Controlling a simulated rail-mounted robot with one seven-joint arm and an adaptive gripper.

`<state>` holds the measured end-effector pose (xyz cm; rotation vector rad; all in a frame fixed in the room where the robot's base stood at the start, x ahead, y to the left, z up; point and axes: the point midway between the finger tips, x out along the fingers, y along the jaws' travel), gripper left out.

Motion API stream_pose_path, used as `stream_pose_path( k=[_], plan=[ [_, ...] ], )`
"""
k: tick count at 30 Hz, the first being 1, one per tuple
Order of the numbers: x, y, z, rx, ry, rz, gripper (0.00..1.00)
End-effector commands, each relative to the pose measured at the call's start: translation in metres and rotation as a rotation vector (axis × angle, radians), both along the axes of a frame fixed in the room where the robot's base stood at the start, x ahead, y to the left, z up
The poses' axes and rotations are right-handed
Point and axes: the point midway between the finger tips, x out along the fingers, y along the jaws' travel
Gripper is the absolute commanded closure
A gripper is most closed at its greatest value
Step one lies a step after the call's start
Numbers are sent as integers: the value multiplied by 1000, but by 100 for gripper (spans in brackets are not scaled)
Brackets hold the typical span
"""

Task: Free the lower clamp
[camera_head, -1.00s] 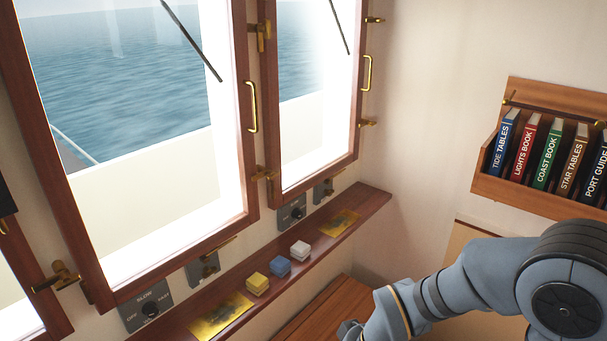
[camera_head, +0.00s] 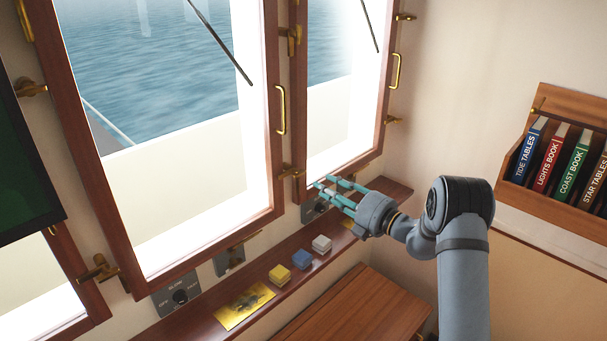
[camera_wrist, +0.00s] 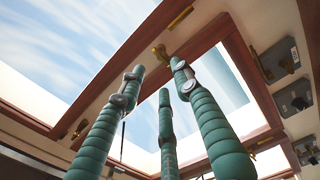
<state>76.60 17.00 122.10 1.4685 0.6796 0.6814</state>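A brass clamp in the wrist view (camera_wrist: 160,52) sits on a frame beam just beyond my fingertips and seems to be the same one. My gripper (camera_head: 326,186) has teal ribbed fingers, spread apart and empty. It is just right of that clamp in the head view, with no visible contact. The fingers also show in the wrist view (camera_wrist: 158,80). Another low brass clamp (camera_head: 98,270) is at the left post, and one (camera_head: 393,120) is at the right frame.
The window ledge (camera_head: 212,322) carries yellow (camera_head: 279,275), blue (camera_head: 301,259) and white (camera_head: 321,244) blocks. A wiper switch panel (camera_head: 177,299) is on the wall. An upper clamp (camera_head: 292,38) and a window handle (camera_head: 281,110) stick out. A bookshelf (camera_head: 553,111) is at right.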

Motion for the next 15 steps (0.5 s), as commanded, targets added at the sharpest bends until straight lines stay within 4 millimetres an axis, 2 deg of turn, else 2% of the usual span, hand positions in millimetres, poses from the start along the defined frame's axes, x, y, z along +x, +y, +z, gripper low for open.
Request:
stream_pose_path(
  k=[9,15],
  plan=[
    [36,47,4,-5,-3,6,67],
    [53,65,2,-6,-2,4,67]
  ],
)
